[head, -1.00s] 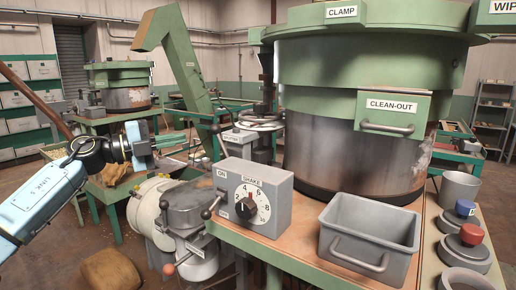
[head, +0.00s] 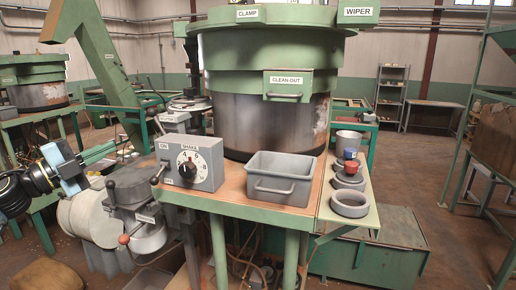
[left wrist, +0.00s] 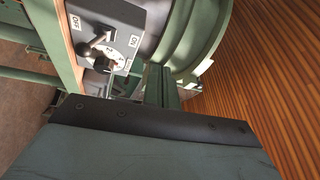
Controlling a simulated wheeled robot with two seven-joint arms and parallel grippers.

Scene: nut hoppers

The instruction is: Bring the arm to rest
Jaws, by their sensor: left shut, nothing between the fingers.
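My left arm (head: 68,172) comes in from the left edge in the head view, dark at the wrist with a pale blue hand. Its gripper (head: 115,145) has green fingers pointing right, shut with nothing between them. It is in front of the green machinery at the left and up-left of the shake control box (head: 189,164). In the left wrist view the fingers (left wrist: 157,68) are together and empty, with the control panel (left wrist: 105,40) behind to the left. My right arm and gripper are in neither view.
A large green and steel hopper (head: 262,125) stands on the bench with a grey bin (head: 279,180) in front. A valve body (head: 133,185) juts out below my gripper. Open floor (head: 430,165) lies at the right.

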